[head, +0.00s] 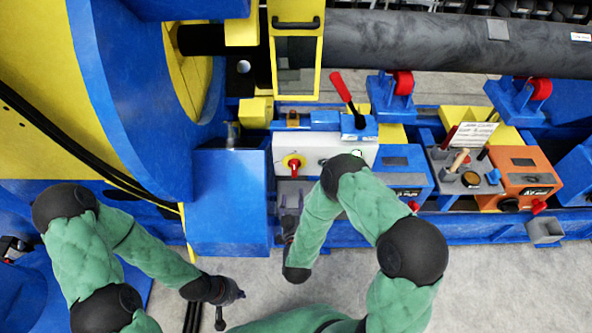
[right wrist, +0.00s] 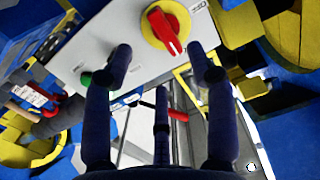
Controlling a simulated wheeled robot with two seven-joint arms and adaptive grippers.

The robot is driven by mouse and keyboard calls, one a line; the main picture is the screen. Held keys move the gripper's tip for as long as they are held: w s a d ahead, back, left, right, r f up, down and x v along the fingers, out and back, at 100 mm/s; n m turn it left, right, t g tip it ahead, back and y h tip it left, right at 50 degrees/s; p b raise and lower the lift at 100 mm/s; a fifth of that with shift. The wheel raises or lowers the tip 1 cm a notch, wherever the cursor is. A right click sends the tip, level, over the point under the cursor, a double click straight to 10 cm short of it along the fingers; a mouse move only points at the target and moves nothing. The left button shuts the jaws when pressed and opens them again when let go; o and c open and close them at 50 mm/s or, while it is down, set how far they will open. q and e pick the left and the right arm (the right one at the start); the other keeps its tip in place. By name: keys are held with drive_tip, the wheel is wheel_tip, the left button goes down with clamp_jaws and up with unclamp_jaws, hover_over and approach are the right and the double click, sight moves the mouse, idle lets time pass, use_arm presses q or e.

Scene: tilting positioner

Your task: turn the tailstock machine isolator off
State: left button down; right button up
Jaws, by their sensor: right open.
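The isolator is a red rotary handle on a yellow disc (head: 294,164), on the front of a light grey box (head: 318,150) in the middle of the head view. In the right wrist view the isolator (right wrist: 165,27) is at the top centre, its red grip slanting down to the right. My right gripper (head: 291,200) is just below the box in the head view. In the right wrist view its dark fingers (right wrist: 164,75) are spread and empty, apart from the handle. My left gripper (head: 232,292) hangs low over the floor, away from the box; its fingers are too small to judge.
A green button (right wrist: 86,79) sits on the same panel. A red-handled lever (head: 341,88) rises behind the box. A blue block (head: 228,205) stands to its left; a blue control box (head: 404,172) and an orange one (head: 525,172) stand to its right. Grey floor lies in front.

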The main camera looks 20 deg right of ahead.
sight(296, 170)
drive_tip(key=shift+t+h, duration=0.3)
drive_tip(key=shift+t, duration=0.1)
drive_tip(key=x, duration=0.3)
drive_tip(key=r+b+x, duration=0.1)
drive_tip(key=x, duration=0.3)
drive_tip(key=b+x, duration=0.1)
drive_tip(key=x, duration=0.2)
drive_tip(key=shift+w+d+r, duration=0.15)
drive_tip(key=shift+w+r, duration=0.05)
clamp_jaws()
